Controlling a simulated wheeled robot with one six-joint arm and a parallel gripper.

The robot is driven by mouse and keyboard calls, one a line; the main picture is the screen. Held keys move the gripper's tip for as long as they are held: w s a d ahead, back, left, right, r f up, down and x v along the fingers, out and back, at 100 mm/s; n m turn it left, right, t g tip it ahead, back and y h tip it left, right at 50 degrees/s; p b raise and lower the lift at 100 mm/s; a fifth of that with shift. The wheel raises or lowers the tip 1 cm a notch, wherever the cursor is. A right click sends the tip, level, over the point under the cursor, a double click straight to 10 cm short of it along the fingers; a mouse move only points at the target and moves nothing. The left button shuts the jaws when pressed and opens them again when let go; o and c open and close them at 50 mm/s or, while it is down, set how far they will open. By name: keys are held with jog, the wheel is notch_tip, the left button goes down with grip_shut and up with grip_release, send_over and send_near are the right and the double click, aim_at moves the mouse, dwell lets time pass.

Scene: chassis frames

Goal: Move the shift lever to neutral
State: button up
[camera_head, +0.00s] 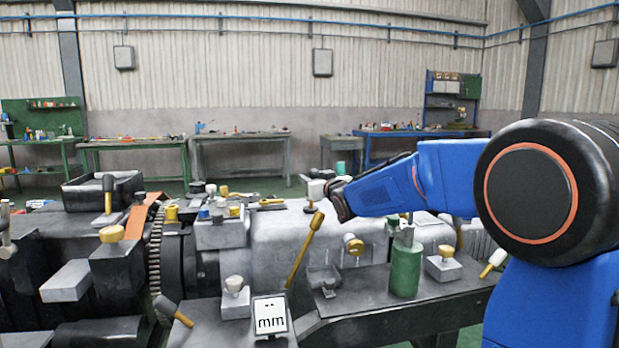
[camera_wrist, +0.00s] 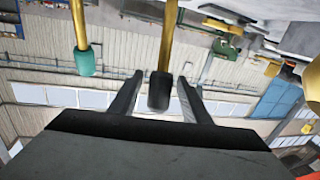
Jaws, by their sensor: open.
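In the wrist view, my gripper (camera_wrist: 160,77) is open, with one dark finger on each side of a dark knob (camera_wrist: 158,92) on a brass-coloured lever rod. A gap shows beside the knob; I cannot tell its depth relative to the fingers. A second brass rod with a teal knob (camera_wrist: 86,62) is to the left, outside the fingers. In the head view, my gripper (camera_head: 338,200) is at the end of my blue arm, above the grey machine housing. A long yellow lever (camera_head: 304,250) leans just left of and below it.
Other levers with dark grips stand at the left (camera_head: 108,192) and front left (camera_head: 174,311). A white "mm" plate (camera_head: 271,316) and a green cylinder (camera_head: 405,268) are on the machine. Workbenches (camera_head: 240,137) line the back wall, far off.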

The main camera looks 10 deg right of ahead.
jog(key=shift+w+a, duration=0.15)
jog(key=shift+w, duration=0.55)
jog(key=shift+w+a, duration=0.1)
jog(key=shift+w, duration=0.55)
